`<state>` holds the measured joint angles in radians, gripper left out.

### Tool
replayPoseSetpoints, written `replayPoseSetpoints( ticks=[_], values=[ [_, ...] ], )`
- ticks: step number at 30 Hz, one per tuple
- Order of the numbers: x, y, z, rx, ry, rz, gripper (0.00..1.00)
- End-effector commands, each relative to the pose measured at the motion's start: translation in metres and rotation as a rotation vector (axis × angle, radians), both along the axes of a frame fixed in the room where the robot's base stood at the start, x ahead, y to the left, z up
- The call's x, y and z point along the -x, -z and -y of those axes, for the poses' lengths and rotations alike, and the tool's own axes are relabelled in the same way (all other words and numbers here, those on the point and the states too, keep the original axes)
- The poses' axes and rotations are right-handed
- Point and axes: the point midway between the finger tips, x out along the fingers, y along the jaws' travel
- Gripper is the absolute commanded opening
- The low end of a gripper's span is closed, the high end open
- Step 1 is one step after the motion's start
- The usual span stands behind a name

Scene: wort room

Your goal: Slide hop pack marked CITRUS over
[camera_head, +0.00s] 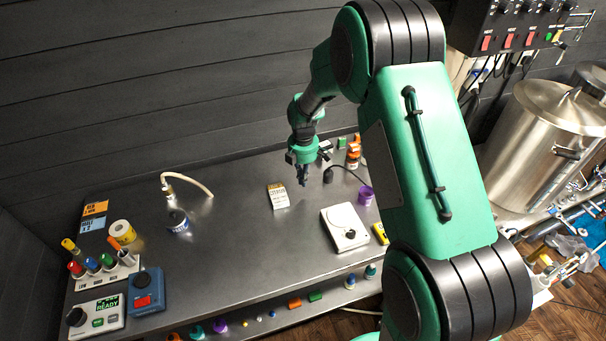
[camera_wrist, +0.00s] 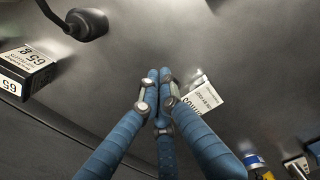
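A small white pack with a yellowish end and printed label (camera_head: 278,195) lies on the grey metal bench, near its middle. In the wrist view the same kind of white label (camera_wrist: 205,94) shows just right of the fingertips, partly hidden behind a finger; its large letters are upside down and look like the end of CITRUS. My gripper (camera_head: 303,180) hangs over the bench just right of the pack in the head view. In the wrist view its blue fingers (camera_wrist: 160,76) are drawn together at the tips with nothing seen between them. Contact with the pack cannot be told.
A white scale (camera_head: 344,228) and a purple cup (camera_head: 366,195) stand right of the pack. A box marked 65 (camera_wrist: 24,70) shows at the left in the wrist view. The bench between tin and pack is clear.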

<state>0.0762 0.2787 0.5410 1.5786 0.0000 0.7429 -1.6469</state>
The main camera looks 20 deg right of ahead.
Motion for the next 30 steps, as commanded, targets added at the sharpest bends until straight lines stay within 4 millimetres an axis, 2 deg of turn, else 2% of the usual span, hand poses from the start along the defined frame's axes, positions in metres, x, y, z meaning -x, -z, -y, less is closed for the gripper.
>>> replayPoseSetpoints(
  ticks=[1, 8, 12, 18, 30],
  values=[
    [0.001, 0.011, 0.000, 0.000, 0.000, -0.003, 0.00],
    [0.001, 0.047, -0.001, 0.000, -0.001, -0.002, 0.00],
    [0.000, 0.043, -0.022, 0.000, -0.003, 0.000, 0.00],
    [0.000, 0.042, -0.037, 0.000, 0.000, -0.001, 0.00],
    [0.000, 0.042, -0.040, 0.000, 0.000, -0.001, 0.00]
  ],
)
